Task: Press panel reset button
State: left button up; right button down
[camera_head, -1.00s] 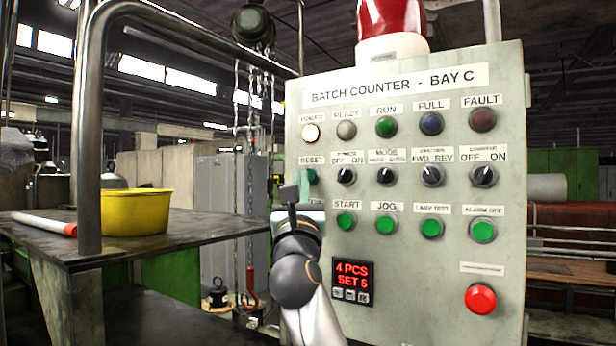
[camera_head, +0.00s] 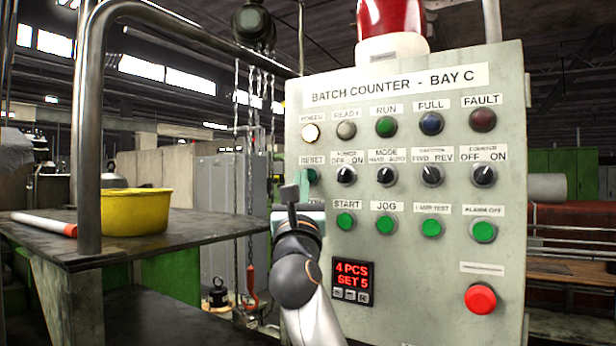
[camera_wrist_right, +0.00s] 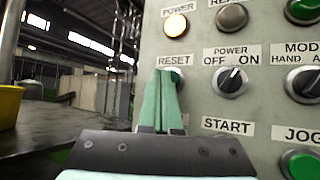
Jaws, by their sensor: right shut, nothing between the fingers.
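The grey control panel (camera_head: 405,250), titled "BATCH COUNTER - BAY C", stands at the right in the head view. Its green reset button (camera_head: 312,177) sits at the left edge under the RESET label (camera_head: 311,160), partly covered by my gripper. My right gripper (camera_head: 303,180) is shut and empty, with its fingers in front of the button. In the right wrist view the pale green fingers (camera_wrist_right: 164,76) end just below the RESET label (camera_wrist_right: 174,60) and hide most of the button. Whether they touch it I cannot tell. My left gripper is not in view.
The START button (camera_head: 345,222) and power knob (camera_head: 346,176) are close to the gripper. A red button (camera_head: 480,299) sits low right. The display (camera_head: 352,281) reads "4 PCS SET 5". A yellow bowl (camera_head: 136,212) stands on a dark table (camera_head: 190,232) at left.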

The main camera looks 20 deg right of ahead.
jog(key=shift+d, duration=0.1)
dwell(0.4)
jog(key=shift+w+d+p, duration=0.25)
jog(key=shift+p, duration=0.2)
jog(key=shift+s+a, duration=0.1)
jog(key=shift+a, duration=0.05)
jog(key=shift+s+a, duration=0.15)
jog(key=shift+a, duration=0.1)
jog(key=s+a, duration=0.3)
jog(key=a, duration=0.1)
jog(key=shift+s+a, duration=0.25)
jog(key=shift+s, duration=0.1)
dwell(0.3)
dwell(0.4)
